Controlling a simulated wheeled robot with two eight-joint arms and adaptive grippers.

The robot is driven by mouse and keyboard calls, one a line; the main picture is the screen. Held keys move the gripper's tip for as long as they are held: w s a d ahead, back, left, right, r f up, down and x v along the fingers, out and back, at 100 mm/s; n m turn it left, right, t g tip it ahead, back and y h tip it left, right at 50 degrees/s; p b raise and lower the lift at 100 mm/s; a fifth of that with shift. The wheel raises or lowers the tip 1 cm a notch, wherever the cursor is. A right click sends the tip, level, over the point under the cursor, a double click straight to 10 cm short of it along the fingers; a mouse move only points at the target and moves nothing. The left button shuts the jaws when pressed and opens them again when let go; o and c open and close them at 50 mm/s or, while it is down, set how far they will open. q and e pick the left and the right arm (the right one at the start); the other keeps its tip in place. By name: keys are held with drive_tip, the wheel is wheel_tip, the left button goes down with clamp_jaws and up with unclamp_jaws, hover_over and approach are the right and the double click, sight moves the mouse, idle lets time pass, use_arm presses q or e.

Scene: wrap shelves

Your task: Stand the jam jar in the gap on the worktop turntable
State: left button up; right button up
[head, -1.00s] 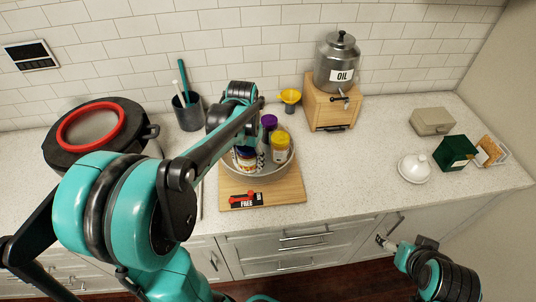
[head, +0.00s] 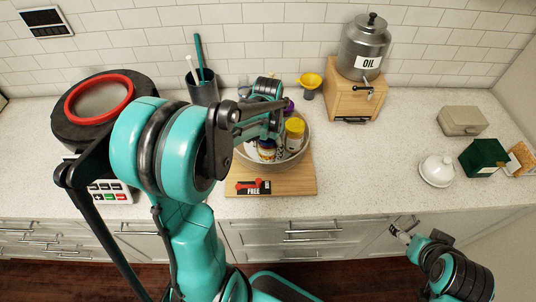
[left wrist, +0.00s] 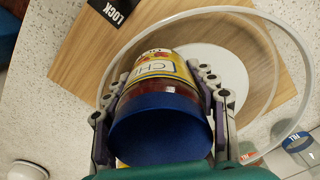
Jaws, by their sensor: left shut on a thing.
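My left gripper (left wrist: 165,110) is shut on the jam jar (left wrist: 165,67), which has a blue lid and a label with fruit and the letters "CH". In the head view my left gripper (head: 268,132) is over the round, rimmed turntable (head: 303,150). The jar (head: 266,152) shows below it, partly covered by the gripper. The wrist view looks down over the lid, and I cannot tell whether the jar's base touches the turntable. A yellow-lidded jar (head: 294,132) and a purple-lidded one (head: 289,105) stand on the turntable. My right gripper (head: 402,232) is low at the right, away from the worktop objects.
A utensil pot (head: 202,90), yellow funnel (head: 310,82) and oil can (head: 364,48) stand behind. A white dish (head: 437,171) and green box (head: 483,157) are at right.

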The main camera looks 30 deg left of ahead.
use_arm(q)
wheel_tip(320, 180, down, 2)
drive_tip(key=shift+f+b, duration=0.2)
drive_tip(key=shift+b, duration=0.15)
drive_tip(key=o, duration=1.4)
drive_tip(key=shift+c, duration=0.2)
drive_tip(key=shift+r, duration=0.1)
